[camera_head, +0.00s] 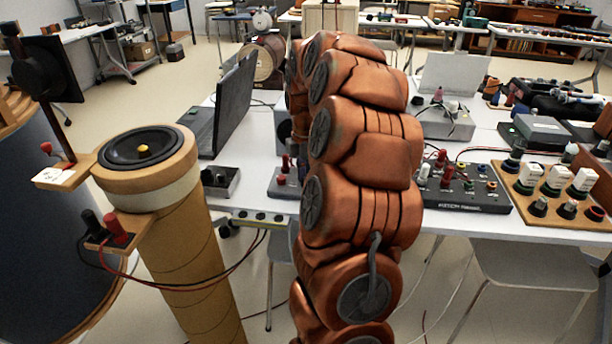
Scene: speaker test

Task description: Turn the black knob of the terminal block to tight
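The terminal block (97,243) is a small wooden shelf on the left side of an upright tan tube (190,265) with a speaker (147,147) on top. Its black knob (92,223) stands left of its red knob (117,229) and looks tilted. A black and a red wire run from the block to the right. I cannot tell how tight the black knob is. My copper-coloured arm rises through the middle of the view, well right of the block. My gripper is not visible.
A white table (470,222) behind my arm carries a laptop (225,105), small electrical boxes and a wooden board of knobs (556,190). A large dark cylinder (45,215) stands at the far left. A small wooden plate with a red knob (62,175) sits above the block.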

